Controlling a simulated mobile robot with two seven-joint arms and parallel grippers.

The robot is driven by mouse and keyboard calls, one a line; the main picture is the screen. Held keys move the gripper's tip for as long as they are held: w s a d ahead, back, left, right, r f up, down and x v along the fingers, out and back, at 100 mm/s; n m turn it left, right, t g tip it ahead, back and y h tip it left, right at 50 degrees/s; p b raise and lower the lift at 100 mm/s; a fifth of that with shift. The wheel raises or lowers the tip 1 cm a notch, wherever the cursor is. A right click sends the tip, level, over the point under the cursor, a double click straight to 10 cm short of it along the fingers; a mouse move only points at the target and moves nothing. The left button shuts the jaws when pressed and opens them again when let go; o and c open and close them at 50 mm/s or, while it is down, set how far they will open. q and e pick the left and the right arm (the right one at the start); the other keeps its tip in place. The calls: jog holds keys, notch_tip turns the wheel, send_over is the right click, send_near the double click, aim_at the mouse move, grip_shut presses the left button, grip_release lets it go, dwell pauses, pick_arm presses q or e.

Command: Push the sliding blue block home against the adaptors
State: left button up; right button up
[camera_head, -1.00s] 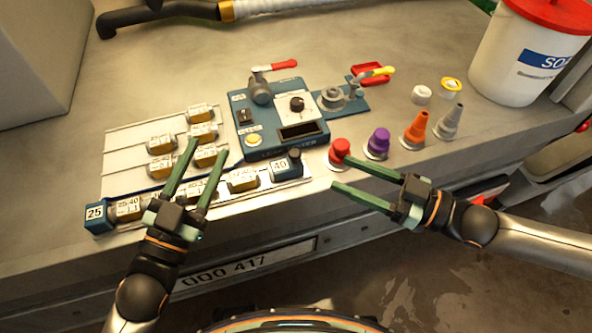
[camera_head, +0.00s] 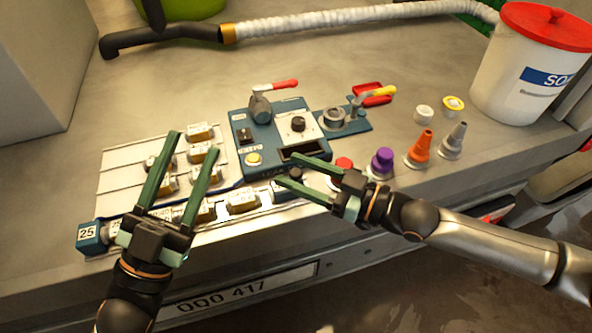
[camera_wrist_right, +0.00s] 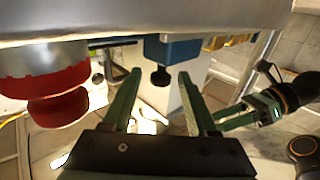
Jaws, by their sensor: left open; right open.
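The sliding blue block (camera_head: 284,190) with its dark knob sits at the right end of the front rail, partly hidden by my right gripper. In the right wrist view the blue block (camera_wrist_right: 178,48) and its black knob show ahead between the fingers. My right gripper (camera_head: 292,170) is open around the knob in the picture; contact cannot be told. Brass adaptors with white labels, such as the nearest adaptor (camera_head: 243,201), stand in the rail left of the block, with a small gap in the head view. The blue end block marked 25 (camera_head: 91,237) closes the left end. My left gripper (camera_head: 192,142) is open over the adaptors.
A blue press unit (camera_head: 262,140) with a red lever stands behind the rail. Red, purple (camera_head: 382,160), orange (camera_head: 421,147) and grey nozzles stand to the right. In the right wrist view a red-capped one (camera_wrist_right: 58,105) is close at left. A white bucket (camera_head: 520,80) is further right.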

jog(key=shift+w+a, duration=0.15)
jog(key=shift+a, duration=0.1)
grip_shut()
dwell(0.4)
dwell(0.9)
